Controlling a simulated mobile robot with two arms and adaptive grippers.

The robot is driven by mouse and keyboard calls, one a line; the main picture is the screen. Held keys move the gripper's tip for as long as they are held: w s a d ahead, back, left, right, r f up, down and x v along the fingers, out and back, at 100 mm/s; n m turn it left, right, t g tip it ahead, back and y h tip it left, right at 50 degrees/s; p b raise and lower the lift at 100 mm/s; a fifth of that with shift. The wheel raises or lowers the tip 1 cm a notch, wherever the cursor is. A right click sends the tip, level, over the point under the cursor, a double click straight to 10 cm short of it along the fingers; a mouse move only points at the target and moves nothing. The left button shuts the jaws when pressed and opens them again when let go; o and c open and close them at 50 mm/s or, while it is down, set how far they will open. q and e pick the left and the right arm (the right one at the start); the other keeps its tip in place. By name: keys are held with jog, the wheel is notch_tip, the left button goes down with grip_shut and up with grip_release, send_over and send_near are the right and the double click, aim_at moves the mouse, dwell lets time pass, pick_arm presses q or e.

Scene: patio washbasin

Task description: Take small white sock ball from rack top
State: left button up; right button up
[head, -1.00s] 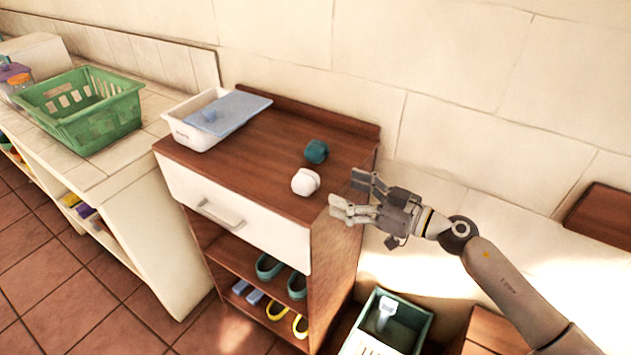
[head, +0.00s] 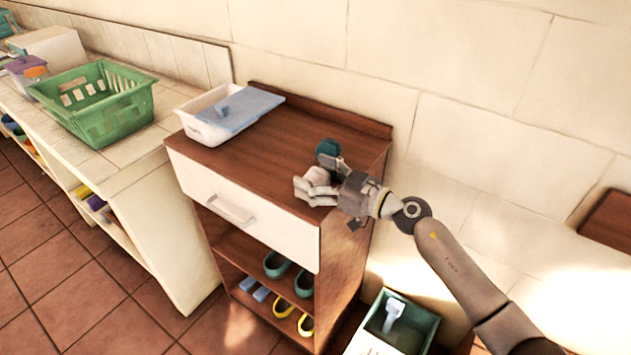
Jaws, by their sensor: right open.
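The small white sock ball (head: 317,174) sits on the brown wooden top of the rack (head: 262,150), near its right end. My right gripper (head: 317,178) is open, with its fingers around the white ball, which partly hides behind them. I cannot tell whether the fingers touch it. A teal sock ball (head: 327,148) lies just behind the white one, close to the upper finger. My left gripper is not in view.
A white tub with a blue lid (head: 232,108) stands on the rack's left end. A green basket (head: 98,103) is on the tiled counter at left. A green bin (head: 398,325) stands low at right. The rack top's middle is clear.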

aim_at(316, 173)
jog(key=shift+d, duration=0.1)
jog(key=shift+c, duration=1)
jog(key=c, duration=0.8)
jog(key=shift+r, duration=0.1)
jog(key=shift+r+p, duration=0.3)
jog(key=shift+r, duration=0.15)
notch_tip(316, 173, up, 2)
jog(key=shift+r+p, duration=0.2)
jog(key=shift+p, duration=0.4)
jog(key=s+r+p, duration=0.3)
jog(key=s, duration=0.1)
jog(key=s+r+p, duration=0.3)
jog(key=s+p, duration=0.1)
jog(key=s, duration=0.1)
jog(key=s+r+p, duration=0.3)
jog(key=s+p, duration=0.1)
jog(key=s, duration=0.1)
jog(key=shift+d+r, duration=0.1)
jog(key=shift+r, duration=0.25)
